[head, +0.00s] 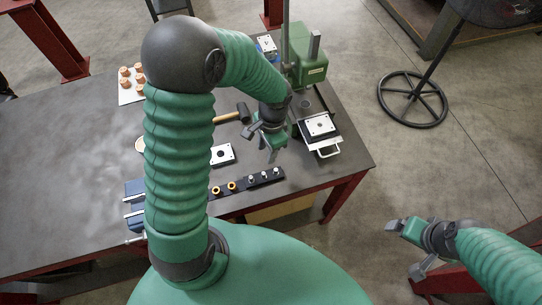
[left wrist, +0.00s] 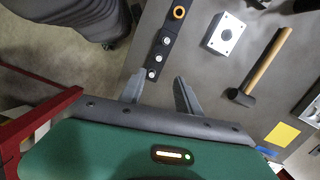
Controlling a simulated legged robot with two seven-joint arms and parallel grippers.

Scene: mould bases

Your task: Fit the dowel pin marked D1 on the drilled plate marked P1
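Several light plates with holes show; no mark is legible, so I cannot tell which is P1. One plate (head: 222,154) lies on the table, another (head: 320,124) sits on a block with a handle, and a third (head: 267,43) is at the back. Three pale pins (head: 264,176) stand in a dark strip (head: 238,187); they also show in the left wrist view (left wrist: 158,58). I cannot tell which is D1. My left gripper (head: 272,152) is open and empty above the table, right of the nearest plate. My right gripper (head: 396,226) is off the table's right side; its finger gap is unclear.
A hammer (head: 232,116) lies behind the nearest plate. A green press (head: 311,65) stands at the back right, a blue vise (head: 134,190) at the front left. Copper-coloured pieces (head: 125,71) sit on a pale sheet. The table's left side is clear.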

